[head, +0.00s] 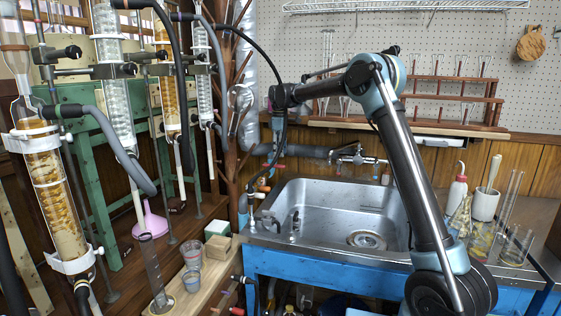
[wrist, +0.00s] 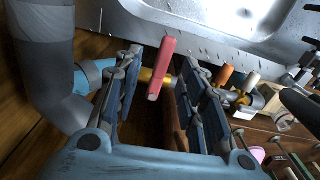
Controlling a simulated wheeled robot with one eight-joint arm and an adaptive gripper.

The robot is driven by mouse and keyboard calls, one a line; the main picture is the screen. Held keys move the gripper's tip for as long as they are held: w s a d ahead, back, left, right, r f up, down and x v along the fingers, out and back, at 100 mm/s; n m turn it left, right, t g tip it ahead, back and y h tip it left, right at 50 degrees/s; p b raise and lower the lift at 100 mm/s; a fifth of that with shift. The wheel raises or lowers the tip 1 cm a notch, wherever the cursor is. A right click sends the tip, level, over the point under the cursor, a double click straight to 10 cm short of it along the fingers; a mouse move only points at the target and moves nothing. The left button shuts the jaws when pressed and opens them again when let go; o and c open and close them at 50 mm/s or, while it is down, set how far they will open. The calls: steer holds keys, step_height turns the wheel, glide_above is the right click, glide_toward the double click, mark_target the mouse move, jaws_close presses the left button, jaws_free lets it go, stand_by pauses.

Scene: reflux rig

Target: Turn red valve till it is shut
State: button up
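The red valve handle (wrist: 162,66) shows in the wrist view as a straight bar on a brass-coloured stem (wrist: 146,76), close to the sink's edge. My gripper (wrist: 155,72) is open, with one finger on each side of the handle. A gap shows between the handle and each finger, so neither seems to touch it. The lower end of the stem is partly hidden by the left finger. In the head view my arm reaches left over the sink, and its end hangs down by the sink's back left corner. The handle is too small to make out surely there.
A thick grey pipe (wrist: 48,75) stands left of my gripper in the wrist view. Orange (wrist: 224,76) and cream (wrist: 252,80) handles are close on the right. The metal sink (head: 330,207) lies beside them. Glass columns (head: 52,190) stand at the far left.

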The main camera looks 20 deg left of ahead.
step_height(320, 180, up, 6)
stand_by(0.4)
stand_by(0.3)
